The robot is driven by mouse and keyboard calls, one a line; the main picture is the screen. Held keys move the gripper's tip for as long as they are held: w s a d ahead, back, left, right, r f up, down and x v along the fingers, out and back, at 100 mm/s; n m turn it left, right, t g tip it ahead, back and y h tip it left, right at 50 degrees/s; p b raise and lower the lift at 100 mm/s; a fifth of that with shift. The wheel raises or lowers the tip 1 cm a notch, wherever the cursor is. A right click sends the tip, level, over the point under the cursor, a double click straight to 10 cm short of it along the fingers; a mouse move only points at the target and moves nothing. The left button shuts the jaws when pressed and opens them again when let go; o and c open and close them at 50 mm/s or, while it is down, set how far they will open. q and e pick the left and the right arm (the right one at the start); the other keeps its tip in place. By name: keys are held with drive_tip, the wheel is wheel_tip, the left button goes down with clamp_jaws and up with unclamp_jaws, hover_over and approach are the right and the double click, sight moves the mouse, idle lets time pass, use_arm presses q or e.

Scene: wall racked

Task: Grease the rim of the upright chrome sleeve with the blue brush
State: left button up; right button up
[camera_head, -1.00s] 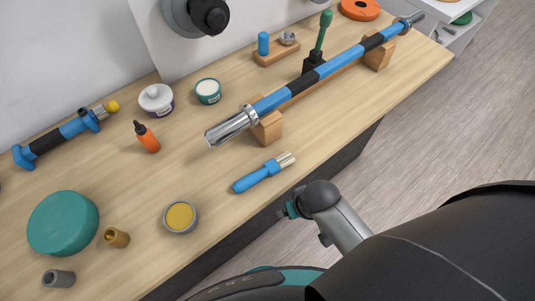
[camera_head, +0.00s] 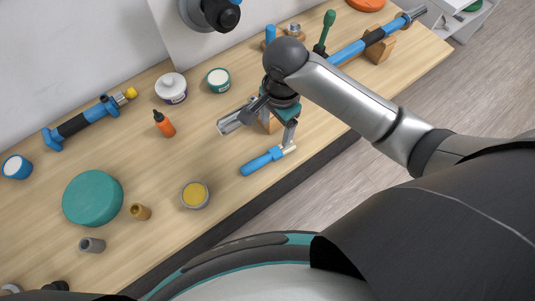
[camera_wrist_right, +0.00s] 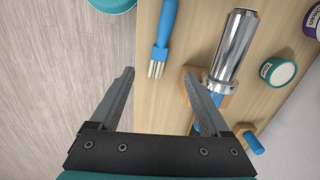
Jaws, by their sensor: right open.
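The blue brush (camera_head: 258,162) lies on the wooden bench near its front edge. In the right wrist view its pale bristles (camera_wrist_right: 157,68) show between the fingertips and its handle (camera_wrist_right: 168,25) points away. My right gripper (camera_head: 268,134) is open and empty above the brush (camera_wrist_right: 160,76); I cannot tell that it touches it. A chrome sleeve (camera_head: 234,120) on the end of a blue and black bar lies in a wooden block, not upright, and my gripper partly covers it. It also shows in the right wrist view (camera_wrist_right: 233,47). My left gripper is not in view.
An open tin of yellow grease (camera_head: 195,195) stands left of the brush. An orange bottle (camera_head: 164,124), a white-lidded tub (camera_head: 171,88), a teal-labelled tub (camera_head: 219,80) and a teal disc (camera_head: 93,197) stand around. The bench front between tin and brush is clear.

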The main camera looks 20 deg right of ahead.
drive_tip(key=m, duration=0.1)
drive_tip(key=b, duration=0.1)
hover_over(277, 151)
wheel_tip(277, 151, down, 9)
drive_tip(key=shift+s, duration=0.15)
drive_tip(key=shift+w+f+b, duration=0.2)
drive_tip(key=shift+f+b, duration=0.3)
drive_tip(key=shift+f, duration=2.25)
drive_tip(key=shift+c, duration=0.2)
clamp_jaws()
